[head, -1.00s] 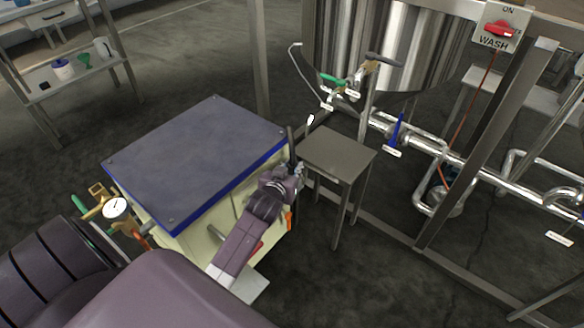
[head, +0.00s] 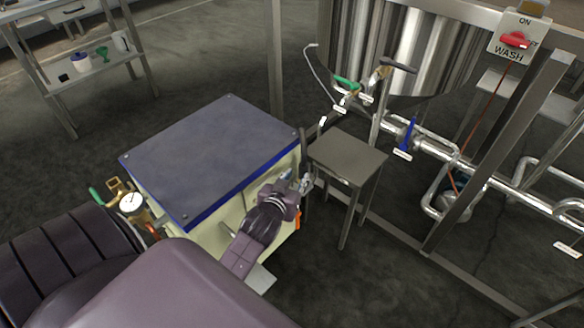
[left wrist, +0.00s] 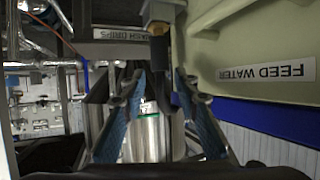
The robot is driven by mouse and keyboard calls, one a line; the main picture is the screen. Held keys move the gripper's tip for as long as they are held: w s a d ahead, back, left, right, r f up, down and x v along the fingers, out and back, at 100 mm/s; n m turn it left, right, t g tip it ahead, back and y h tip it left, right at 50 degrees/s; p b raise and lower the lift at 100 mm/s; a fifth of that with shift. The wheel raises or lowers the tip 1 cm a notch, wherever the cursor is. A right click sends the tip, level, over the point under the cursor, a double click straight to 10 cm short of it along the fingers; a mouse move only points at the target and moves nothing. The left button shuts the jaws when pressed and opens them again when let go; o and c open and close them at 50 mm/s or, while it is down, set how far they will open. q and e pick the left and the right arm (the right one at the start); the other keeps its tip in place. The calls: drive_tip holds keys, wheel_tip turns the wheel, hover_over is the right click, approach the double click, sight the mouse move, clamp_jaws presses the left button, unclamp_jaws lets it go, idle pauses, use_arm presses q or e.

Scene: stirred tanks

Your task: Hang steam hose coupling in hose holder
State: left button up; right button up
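My left gripper (head: 304,182) is at the near right side of the cream steam unit with a dark blue-edged top (head: 205,155), left of the small steel table. My right gripper is not in view.
The small steel table (head: 348,155) is bare and close to my left gripper. A steel tank (head: 400,45) with valves and pipes stands behind it. A pressure gauge (head: 131,203) sticks out at the unit's left. A FEED WATER label (left wrist: 268,73) appears upside down.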

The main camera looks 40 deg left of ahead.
use_arm(q)
drive_tip(key=s+d+f+m+g+h, duration=0.2)
drive_tip(key=s+d+f+g, duration=0.2)
drive_tip(key=s+d+f, duration=0.3)
drive_tip(key=s+d+f+m+g+h, duration=0.2)
drive_tip(key=s+d+f+g, duration=0.3)
drive_tip(key=s, duration=1.2)
drive_tip(key=d+f+m, duration=0.1)
drive_tip(key=d+f, duration=0.2)
drive_tip(key=shift+s+d+f+m+g+p, duration=0.2)
drive_tip(key=shift+s+m+g+p, duration=0.1)
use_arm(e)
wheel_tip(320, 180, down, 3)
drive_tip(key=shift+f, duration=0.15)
